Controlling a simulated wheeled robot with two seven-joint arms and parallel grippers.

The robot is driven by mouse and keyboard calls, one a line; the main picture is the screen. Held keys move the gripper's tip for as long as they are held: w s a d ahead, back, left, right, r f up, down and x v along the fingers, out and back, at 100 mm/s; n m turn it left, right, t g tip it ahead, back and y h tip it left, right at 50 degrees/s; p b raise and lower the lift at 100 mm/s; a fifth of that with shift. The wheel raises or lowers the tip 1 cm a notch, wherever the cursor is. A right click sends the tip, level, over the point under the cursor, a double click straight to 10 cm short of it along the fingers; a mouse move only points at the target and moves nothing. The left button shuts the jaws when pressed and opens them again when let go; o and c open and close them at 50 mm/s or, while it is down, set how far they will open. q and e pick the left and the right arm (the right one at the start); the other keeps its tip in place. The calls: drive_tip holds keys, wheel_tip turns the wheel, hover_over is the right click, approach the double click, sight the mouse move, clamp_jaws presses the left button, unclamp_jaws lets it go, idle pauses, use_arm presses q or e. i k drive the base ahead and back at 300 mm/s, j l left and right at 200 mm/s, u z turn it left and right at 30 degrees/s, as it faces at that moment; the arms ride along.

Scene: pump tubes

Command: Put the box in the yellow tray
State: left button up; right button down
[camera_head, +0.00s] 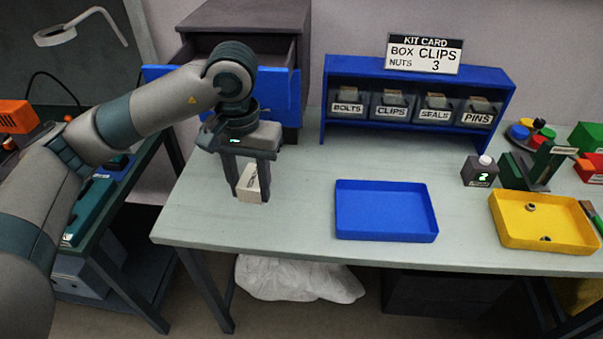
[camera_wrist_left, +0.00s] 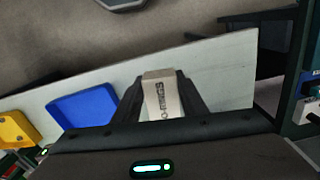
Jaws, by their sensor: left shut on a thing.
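A small pale box (camera_head: 249,181) is between the fingers of my left gripper (camera_head: 251,193) over the left end of the table. The gripper points down and is shut on the box. In the left wrist view the box (camera_wrist_left: 161,97) shows dark lettering that seems to read O-RINGS. I cannot tell whether its bottom touches the table. The yellow tray (camera_head: 545,243) lies at the table's right front, far from the gripper, with two small nuts in it. The tray also shows at the left edge of the left wrist view (camera_wrist_left: 30,130). My right gripper is not in view.
An empty blue tray (camera_head: 386,236) lies between the gripper and the yellow tray. A blue rack (camera_head: 415,72) with labelled bins and a kit card (camera_head: 424,53) stands behind. A dark counter block (camera_head: 479,172) showing 2 stands near the yellow tray. An open-drawer cabinet (camera_head: 246,17) is behind my arm.

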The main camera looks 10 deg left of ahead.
sight(515, 228)
drive_tip(key=k, duration=0.6)
drive_tip(key=z, duration=2.45)
drive_tip(key=i+j, duration=0.1)
drive_tip(key=j, duration=1.05)
drive_tip(key=i+j, duration=0.15)
drive_tip(key=j, duration=0.45)
drive_tip(key=i+j, duration=0.1)
drive_tip(key=j, duration=0.5)
drive_tip(key=l+z, duration=0.05)
